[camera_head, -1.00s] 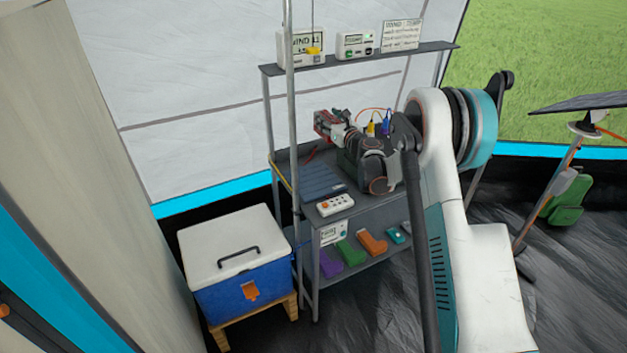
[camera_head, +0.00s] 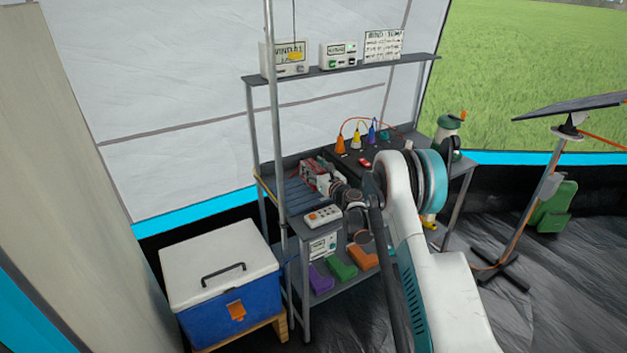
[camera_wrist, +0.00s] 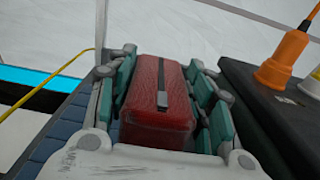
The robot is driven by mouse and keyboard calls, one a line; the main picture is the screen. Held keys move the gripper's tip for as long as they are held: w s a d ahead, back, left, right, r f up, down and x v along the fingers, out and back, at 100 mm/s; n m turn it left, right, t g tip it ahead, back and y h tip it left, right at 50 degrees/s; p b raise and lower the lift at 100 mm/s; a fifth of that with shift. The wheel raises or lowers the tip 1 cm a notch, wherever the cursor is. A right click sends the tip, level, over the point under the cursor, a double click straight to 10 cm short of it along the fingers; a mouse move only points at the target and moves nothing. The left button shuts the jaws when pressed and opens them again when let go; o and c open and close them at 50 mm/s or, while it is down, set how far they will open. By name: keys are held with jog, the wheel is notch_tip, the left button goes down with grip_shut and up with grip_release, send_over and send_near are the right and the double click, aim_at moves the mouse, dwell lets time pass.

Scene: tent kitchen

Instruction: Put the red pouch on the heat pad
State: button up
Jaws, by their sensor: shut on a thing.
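The red pouch (camera_wrist: 158,101), with a dark strip along its top, sits between the teal finger pads of my gripper (camera_wrist: 165,95), which is shut on it. In the head view the pouch (camera_head: 308,172) is at the tip of my gripper (camera_head: 316,178), at the right part of the ribbed blue-grey heat pad (camera_head: 279,194). The heat pad also shows below and left of the gripper in the wrist view (camera_wrist: 48,148). I cannot tell whether the pouch touches the pad; the fingers hide its underside.
A black box (camera_head: 345,158) with orange, yellow and blue plugs stands right of the pad. A white remote-like panel (camera_head: 323,216) lies at the front. A metal pole (camera_head: 277,120) rises at left. The upper shelf (camera_head: 345,67) holds boxes and signs. A cooler (camera_head: 222,285) stands at lower left.

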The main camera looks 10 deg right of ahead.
jog(key=shift+f+b, duration=0.65)
jog(key=shift+f, duration=1.25)
jog(key=shift+f, duration=0.2)
jog(key=o, duration=1.2)
